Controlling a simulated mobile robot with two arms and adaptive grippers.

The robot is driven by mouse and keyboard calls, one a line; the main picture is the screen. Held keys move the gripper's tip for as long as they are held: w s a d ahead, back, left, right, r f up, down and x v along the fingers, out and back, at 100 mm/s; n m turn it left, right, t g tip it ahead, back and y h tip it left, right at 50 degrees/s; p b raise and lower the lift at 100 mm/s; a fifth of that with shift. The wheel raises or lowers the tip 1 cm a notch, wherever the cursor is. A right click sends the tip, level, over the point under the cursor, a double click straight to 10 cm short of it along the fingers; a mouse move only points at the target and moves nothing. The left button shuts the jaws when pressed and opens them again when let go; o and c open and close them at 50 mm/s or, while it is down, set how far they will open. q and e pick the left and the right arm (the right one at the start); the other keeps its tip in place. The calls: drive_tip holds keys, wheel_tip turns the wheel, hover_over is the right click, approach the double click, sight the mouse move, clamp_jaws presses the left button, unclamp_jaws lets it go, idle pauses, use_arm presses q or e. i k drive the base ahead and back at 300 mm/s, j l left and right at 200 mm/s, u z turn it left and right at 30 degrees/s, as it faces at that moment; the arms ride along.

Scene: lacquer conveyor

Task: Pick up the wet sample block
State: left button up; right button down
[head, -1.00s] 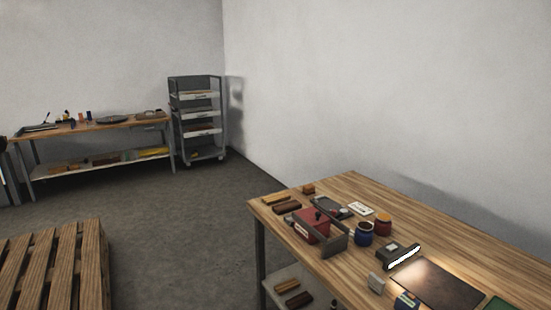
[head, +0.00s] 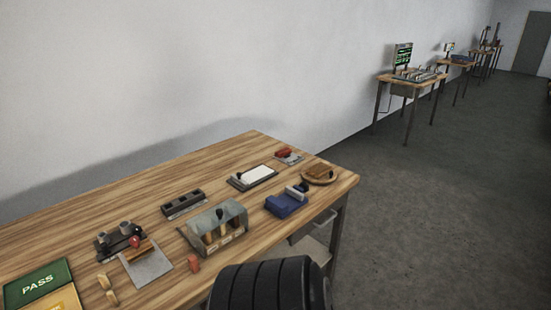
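I cannot tell which item is the wet sample block. On the wooden workbench (head: 150,205), two small tan wooden pieces (head: 104,281) stand near the front left, close to a green PASS mat (head: 36,287). A small reddish block (head: 194,264) stands near the front edge. A round wooden board (head: 320,175) with brown pieces on it lies at the right end. Neither of my grippers is in view.
A grey plate (head: 148,268), a clear-sided box (head: 216,228), a blue item (head: 287,204) and a white pad (head: 252,176) lie on the bench. A black ribbed part hides some of the front edge. Grey floor (head: 430,190) is open to the right.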

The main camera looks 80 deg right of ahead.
sight(318, 170)
drive_tip(key=z, duration=3.1)
